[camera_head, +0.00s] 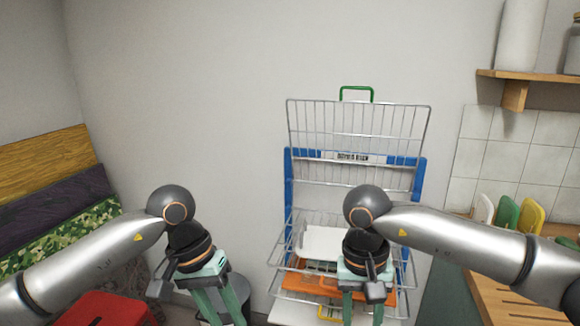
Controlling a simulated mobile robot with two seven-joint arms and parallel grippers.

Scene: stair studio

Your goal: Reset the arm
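My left arm comes in from the left, and its gripper (220,308) points down with its two green fingers apart. My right arm comes in from the right, and its gripper (362,306) also points down with its fingers apart. The lower ends of the fingers run to the bottom edge of the picture, so the tips are hard to see. I see nothing held in either gripper. The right gripper is in front of the wire shopping cart (359,132) in the picture. The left gripper is left of the cart.
The cart has blue side panels and holds a white item (322,241). A red object (108,309) is at the lower left. A wooden worktop (500,300) with colored boards (507,215) stands at the right. A wooden shelf (530,77) is above it. Bare wall lies behind.

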